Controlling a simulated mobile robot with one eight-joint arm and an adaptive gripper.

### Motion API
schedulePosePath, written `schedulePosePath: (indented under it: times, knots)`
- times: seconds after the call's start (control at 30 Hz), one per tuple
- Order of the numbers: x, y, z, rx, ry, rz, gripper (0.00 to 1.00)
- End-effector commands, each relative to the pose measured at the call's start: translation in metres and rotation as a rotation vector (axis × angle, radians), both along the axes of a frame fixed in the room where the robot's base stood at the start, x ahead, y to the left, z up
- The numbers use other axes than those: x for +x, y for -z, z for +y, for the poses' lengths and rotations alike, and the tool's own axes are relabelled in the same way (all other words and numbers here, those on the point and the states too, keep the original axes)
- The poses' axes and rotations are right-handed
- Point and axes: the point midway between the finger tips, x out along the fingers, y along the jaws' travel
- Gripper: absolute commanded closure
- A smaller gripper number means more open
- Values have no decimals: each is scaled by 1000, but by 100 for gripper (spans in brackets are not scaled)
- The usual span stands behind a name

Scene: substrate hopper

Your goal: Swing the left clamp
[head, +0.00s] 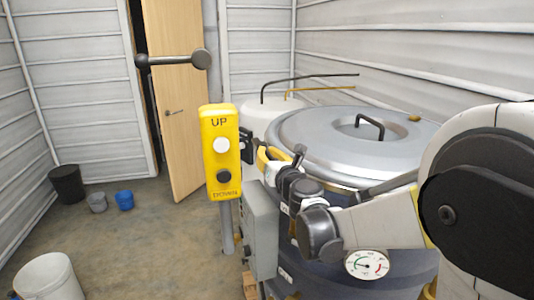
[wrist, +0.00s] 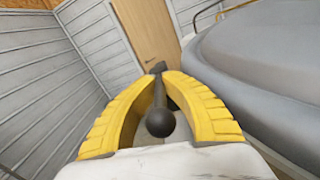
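In the wrist view, a dark lever with a round ball knob (wrist: 160,123) lies between the two yellow ribbed fingers of my gripper (wrist: 163,76). The knob is towards the palm, and the rod runs out towards the fingertips. The fingertips are close on either side of the rod; I cannot tell whether they touch it. In the head view, my gripper (head: 266,158) is at the left side of the hopper (head: 395,262), below its lid rim, behind the yellow control box. A black clamp part (head: 247,146) shows beside the fingers, partly hidden by the box.
The yellow UP/DOWN control box (head: 221,152) stands on a post close to my gripper. The grey lid (head: 345,140) covers the hopper. A dark bar with round ends (head: 172,61) shows above left. Buckets (head: 124,200) stand on the open floor, left.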

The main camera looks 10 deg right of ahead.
Motion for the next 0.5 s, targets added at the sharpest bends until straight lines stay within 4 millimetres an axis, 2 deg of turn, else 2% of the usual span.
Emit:
schedulePosePath:
  times: [0.3, 0.5]
  knots:
    - [1, 0, 15, 0, 236, 0, 100]
    - [2, 0, 18, 0, 354, 0, 100]
